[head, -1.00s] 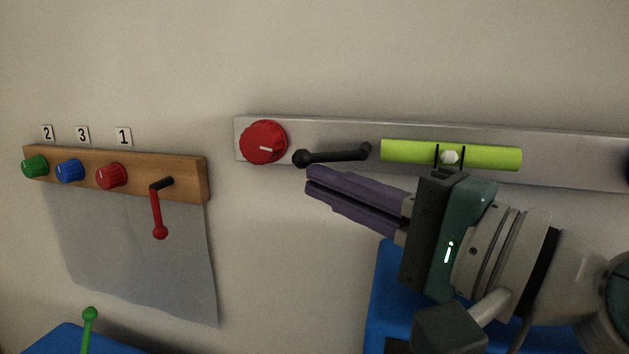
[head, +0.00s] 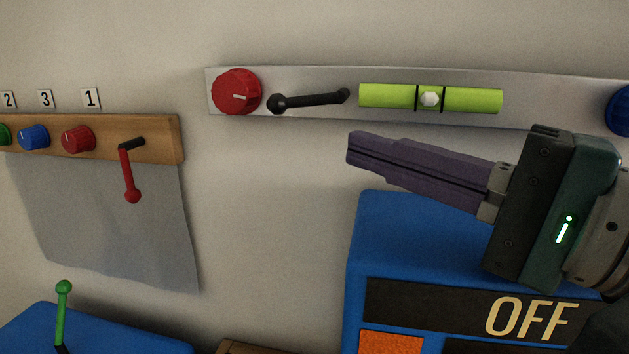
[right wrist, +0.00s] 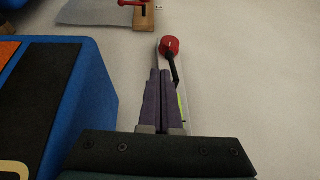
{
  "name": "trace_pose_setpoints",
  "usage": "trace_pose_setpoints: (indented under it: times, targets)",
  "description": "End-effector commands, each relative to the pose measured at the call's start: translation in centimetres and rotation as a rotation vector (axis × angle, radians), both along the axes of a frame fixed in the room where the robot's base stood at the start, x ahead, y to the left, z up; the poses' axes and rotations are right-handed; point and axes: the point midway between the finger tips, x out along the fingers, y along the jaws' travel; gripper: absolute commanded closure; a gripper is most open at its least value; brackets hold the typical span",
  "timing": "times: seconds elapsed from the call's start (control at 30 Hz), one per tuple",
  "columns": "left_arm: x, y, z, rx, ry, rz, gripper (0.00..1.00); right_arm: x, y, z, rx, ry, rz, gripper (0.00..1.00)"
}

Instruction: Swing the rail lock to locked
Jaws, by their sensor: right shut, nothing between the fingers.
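A grey metal rail (head: 560,97) is fixed to the wall. A black lever (head: 312,99) on it lies almost level, its ball end to the left, close to a red knob (head: 237,91). No label shows which handle is the rail lock. My right gripper (head: 352,150) is shut and empty, its purple fingers pointing left, below the rail and clear of the lever. In the right wrist view, the fingers (right wrist: 159,75) point toward the red knob (right wrist: 169,46), with the black lever (right wrist: 174,70) just right of them. My left gripper is not in view.
A lime spirit level (head: 385,96) sits on the rail. A wooden board (head: 165,152) carries coloured knobs and a red lever (head: 129,176) hanging down. A blue box (head: 400,235) marked OFF stands below my gripper. A green lever (head: 62,310) is at lower left.

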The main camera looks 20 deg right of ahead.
Motion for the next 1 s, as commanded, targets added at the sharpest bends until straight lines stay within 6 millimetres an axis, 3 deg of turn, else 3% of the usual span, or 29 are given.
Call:
trace_pose_setpoints:
  times: [0.1,0.3,1.0]
  targets:
    - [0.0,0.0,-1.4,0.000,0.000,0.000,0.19,-1.4,-0.8,-0.6,-0.002,0.002,0.001,1.00]
    - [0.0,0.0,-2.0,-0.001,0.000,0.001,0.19,-2.5,-1.4,-0.4,0.000,0.000,0.001,1.00]
    - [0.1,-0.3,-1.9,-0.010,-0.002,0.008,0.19,-2.5,-1.5,-0.2,0.002,-0.001,0.000,1.00]
